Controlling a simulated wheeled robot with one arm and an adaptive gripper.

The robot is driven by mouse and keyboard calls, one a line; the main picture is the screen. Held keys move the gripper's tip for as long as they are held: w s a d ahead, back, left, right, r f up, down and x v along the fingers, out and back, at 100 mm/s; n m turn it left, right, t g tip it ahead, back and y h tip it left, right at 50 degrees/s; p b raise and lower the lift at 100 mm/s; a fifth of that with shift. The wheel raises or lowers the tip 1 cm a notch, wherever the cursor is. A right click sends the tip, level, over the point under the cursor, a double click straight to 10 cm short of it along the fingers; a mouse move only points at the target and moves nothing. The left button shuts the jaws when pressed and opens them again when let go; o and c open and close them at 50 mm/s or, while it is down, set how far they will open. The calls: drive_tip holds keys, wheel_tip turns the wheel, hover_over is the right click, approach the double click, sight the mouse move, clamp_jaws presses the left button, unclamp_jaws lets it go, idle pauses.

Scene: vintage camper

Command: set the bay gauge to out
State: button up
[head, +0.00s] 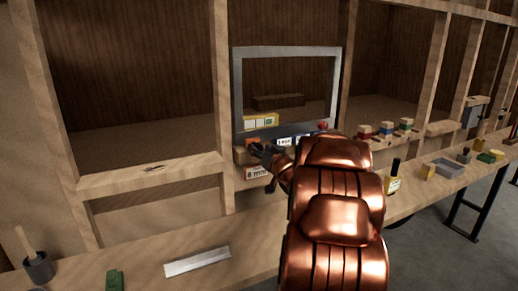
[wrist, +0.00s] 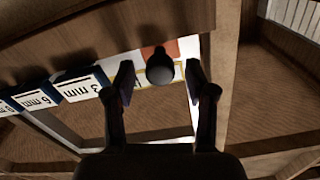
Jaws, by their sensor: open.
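My gripper (head: 264,152) is at the lower left corner of a grey metal frame (head: 237,90) in the head view; my copper arm hides part of that area. In the wrist view my gripper (wrist: 159,78) is open, with one finger on each side of a dark round knob (wrist: 160,67). Neither finger clearly touches it. An orange-red patch (wrist: 188,47) shows behind the knob, and an orange piece (head: 252,141) shows beside my gripper in the head view. I cannot tell for sure which part is the bay gauge, and no "out" mark is readable.
White cards with mm labels (wrist: 80,88) stand in a row left of my gripper in the wrist view. A yellow-and-white box (head: 261,120) is inside the frame. Small blocks (head: 387,130) sit on the ledge to the right. A wooden bench (head: 215,238) runs below.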

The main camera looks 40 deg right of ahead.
drive_tip(key=shift+w+d, duration=0.2)
drive_tip(key=shift+w, duration=0.5)
clamp_jaws()
idle(0.3)
